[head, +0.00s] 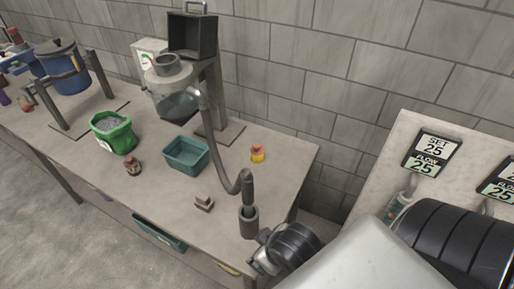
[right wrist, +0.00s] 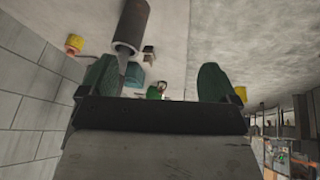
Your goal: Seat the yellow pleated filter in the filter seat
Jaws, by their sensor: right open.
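A small yellow piece with a red top (head: 257,153), which looks like the yellow pleated filter, stands on the bench right of the teal bin. A yellow and red piece (right wrist: 75,43) also shows at the left in the right wrist view. My right gripper (head: 262,258) is by the bench's near right corner, just below the grey cylinder (head: 249,222) at the hose end. In the right wrist view its two dark green fingers (right wrist: 157,74) are apart, with nothing held between them. The grey cylinder (right wrist: 131,25) is ahead of them. I cannot tell which part is the filter seat.
On the bench (head: 235,215) stand a teal bin (head: 185,156), a green bag (head: 113,133), a small brown jar (head: 133,165) and a stepped block (head: 204,202). A hopper stand (head: 212,95) with a hose (head: 222,160) rises behind. Display panels (head: 432,152) are at right.

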